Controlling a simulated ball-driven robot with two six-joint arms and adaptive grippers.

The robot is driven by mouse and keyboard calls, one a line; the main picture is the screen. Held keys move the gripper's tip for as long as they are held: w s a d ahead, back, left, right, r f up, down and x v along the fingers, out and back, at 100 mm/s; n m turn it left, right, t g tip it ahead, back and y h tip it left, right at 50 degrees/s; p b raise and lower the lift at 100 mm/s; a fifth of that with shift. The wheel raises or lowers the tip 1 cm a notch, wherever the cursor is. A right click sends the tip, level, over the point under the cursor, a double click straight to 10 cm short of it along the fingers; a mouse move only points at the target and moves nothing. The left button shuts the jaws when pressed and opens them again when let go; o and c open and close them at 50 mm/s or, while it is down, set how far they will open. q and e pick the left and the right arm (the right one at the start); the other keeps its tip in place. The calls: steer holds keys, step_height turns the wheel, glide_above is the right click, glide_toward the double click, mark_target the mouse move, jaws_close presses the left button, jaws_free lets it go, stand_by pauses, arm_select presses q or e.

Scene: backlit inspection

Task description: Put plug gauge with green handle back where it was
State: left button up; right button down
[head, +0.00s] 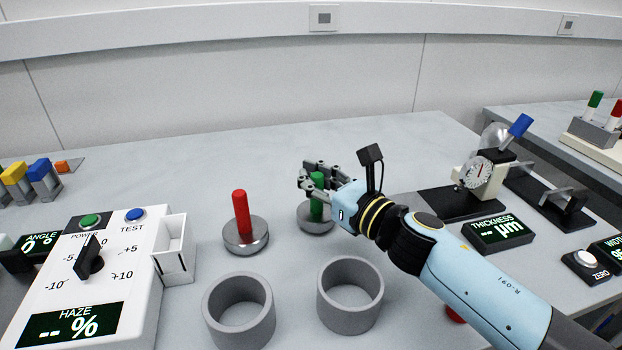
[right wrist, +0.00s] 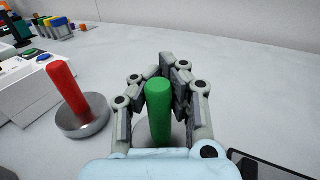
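The plug gauge with green handle (head: 317,208) stands upright on the bench, its round metal base under the handle. My right gripper (head: 318,180) reaches in from the right with its fingers around the green handle. In the right wrist view the green handle (right wrist: 159,112) stands between the fingers of my right gripper (right wrist: 155,95), with a visible gap on the left side, so the gripper looks open. The fingers and palm hide part of the base. Two grey rings (head: 238,312) and (head: 350,296) stand in front of the gauges. My left gripper is out of view.
A plug gauge with red handle (head: 241,215) stands just left. A white haze meter (head: 115,265) is at the left. A dial thickness gauge (head: 477,180) and its display (head: 497,233) are at the right. The bench behind the gauges is clear.

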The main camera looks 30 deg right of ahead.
steer(key=c, duration=2)
jaws_free()
steer(key=shift+f, duration=0.2)
steer(key=o, duration=0.5)
steer(key=shift+r, duration=0.15)
